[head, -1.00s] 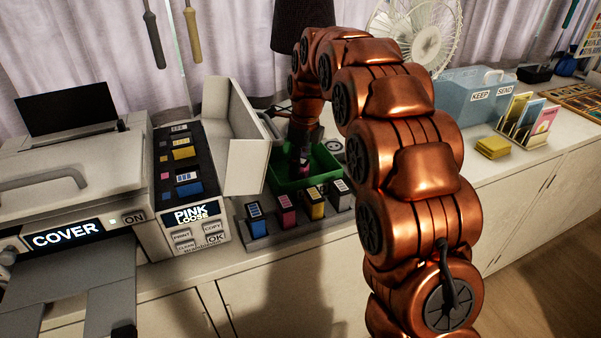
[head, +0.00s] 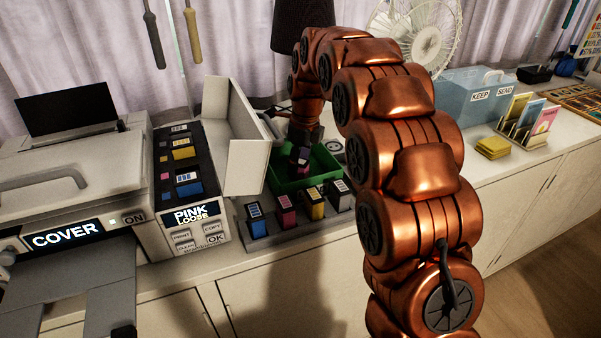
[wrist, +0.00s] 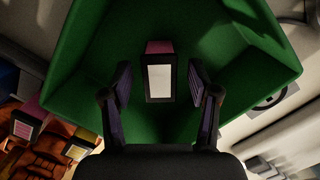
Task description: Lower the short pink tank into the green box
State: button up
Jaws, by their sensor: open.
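The short pink tank (wrist: 159,78), with a dark frame and pale label on its end, is inside the green box (wrist: 75,75). In the wrist view it stands between my gripper's (wrist: 160,85) two fingers, with a gap on each side. The fingers are open and not touching it. In the head view, my gripper (head: 301,152) is down at the green box (head: 284,186), and the pink tank (head: 302,169) shows only partly below it. Its underside is hidden.
A rack in front of the box holds several tanks, including a blue one (head: 257,222), another pink one (head: 286,210) and a yellow one (head: 314,204). The printer (head: 60,185) is at left, its raised cover (head: 246,165) close beside the box. A fan (head: 424,45) stands behind.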

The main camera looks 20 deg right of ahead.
notch_tip(320, 180, up, 11)
jog(key=s+f+n+g, duration=0.1)
jog(key=s+f+n, duration=0.3)
jog(key=s+n, duration=0.4)
jog(key=s+f+n+g, duration=0.1)
jog(key=s+f+n, duration=0.3)
jog(key=s+n, duration=0.5)
jog(key=s+f+n+h, duration=0.1)
jog(key=s+f+n, duration=0.3)
jog(key=s, duration=2.2)
jog(key=n, duration=0.5)
jog(key=shift+d+g, duration=0.3)
jog(key=shift+g, duration=0.1)
